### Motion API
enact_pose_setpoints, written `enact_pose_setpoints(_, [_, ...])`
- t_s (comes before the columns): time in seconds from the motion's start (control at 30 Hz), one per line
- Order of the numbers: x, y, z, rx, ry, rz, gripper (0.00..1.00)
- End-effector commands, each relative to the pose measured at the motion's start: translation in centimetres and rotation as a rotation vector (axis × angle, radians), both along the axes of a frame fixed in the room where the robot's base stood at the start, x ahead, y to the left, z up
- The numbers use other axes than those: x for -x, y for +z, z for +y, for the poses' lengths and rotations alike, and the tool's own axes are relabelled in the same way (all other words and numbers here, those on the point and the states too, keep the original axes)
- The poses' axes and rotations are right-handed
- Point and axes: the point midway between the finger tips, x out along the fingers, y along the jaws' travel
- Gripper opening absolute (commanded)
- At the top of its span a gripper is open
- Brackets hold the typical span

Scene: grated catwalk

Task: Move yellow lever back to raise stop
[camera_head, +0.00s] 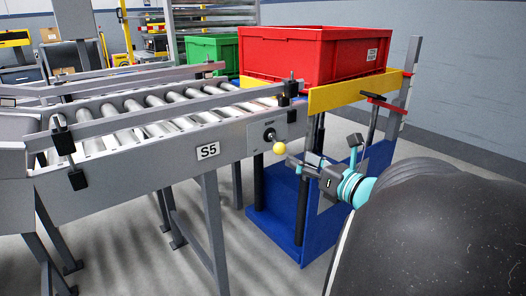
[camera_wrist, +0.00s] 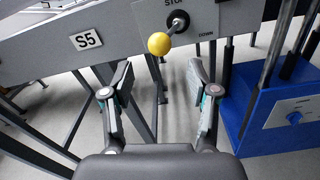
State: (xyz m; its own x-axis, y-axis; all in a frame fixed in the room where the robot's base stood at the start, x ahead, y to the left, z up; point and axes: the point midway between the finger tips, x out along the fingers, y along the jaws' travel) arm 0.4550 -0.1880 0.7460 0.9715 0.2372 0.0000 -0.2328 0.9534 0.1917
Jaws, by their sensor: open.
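The yellow lever knob (camera_head: 280,148) sits on a short stem from a black pivot on the grey plate (camera_head: 266,134) of the conveyor side, right of the S5 label. In the wrist view the yellow knob (camera_wrist: 159,43) hangs below and left of its pivot, and the plate shows "STOP" above and "DOWN" at the right. My gripper (camera_head: 300,165) is just right of the knob in the head view. In the wrist view my gripper (camera_wrist: 164,75) has its two fingers spread apart with nothing between them, and the knob is beyond the tips, roughly centred. The fingers do not appear to touch it.
A red crate (camera_head: 312,55) stands at the conveyor's end on a blue lift frame (camera_head: 290,225) with a yellow rail (camera_head: 340,92). A green crate (camera_head: 208,50) is behind. Conveyor legs (camera_head: 212,215) stand below.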

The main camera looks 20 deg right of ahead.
Motion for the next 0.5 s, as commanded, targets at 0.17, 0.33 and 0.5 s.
enact_pose_setpoints(0.17, [2.1, 0.0, -0.6, 0.001, -0.002, -0.001, 0.59])
enact_pose_setpoints(0.33, [3.1, 0.0, -0.7, 0.001, 0.001, 0.0, 0.59])
enact_pose_setpoints(0.5, [3.4, 0.0, -0.8, 0.0, 0.001, 0.0, 0.59])
